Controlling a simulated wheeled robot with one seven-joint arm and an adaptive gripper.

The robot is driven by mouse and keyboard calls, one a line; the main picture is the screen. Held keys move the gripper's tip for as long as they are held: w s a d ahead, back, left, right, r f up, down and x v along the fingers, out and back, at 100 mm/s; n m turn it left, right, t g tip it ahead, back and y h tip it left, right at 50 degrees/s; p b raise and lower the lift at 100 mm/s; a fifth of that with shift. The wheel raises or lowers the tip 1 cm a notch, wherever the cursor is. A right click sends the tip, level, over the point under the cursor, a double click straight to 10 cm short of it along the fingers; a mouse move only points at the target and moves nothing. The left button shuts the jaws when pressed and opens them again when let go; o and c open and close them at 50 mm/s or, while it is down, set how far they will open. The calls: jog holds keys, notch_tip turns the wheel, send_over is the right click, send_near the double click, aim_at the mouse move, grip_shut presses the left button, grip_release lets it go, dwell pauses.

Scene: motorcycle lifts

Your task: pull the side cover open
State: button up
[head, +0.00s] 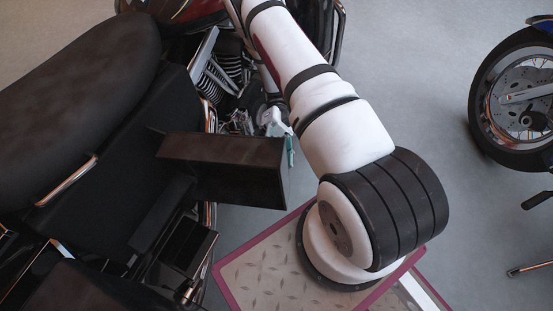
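The side cover (225,160) is a dark brown, box-edged panel on the near side of the motorcycle. It stands out from the bike's body to the right, below and beside the seat. My gripper (286,142) is at the cover's outer right end, close to its upper corner. A pale knuckle and a teal finger part show there. The rest of the gripper is hidden by the cover and my white arm, so I cannot tell whether its fingers are closed or touch the cover.
The dark seat (85,90) is at the left, with the engine (232,68) behind the cover. Another motorcycle's wheel (482,105) is at the right. Grey floor between them is clear.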

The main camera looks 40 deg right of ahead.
jog(key=shift+v, duration=2.6)
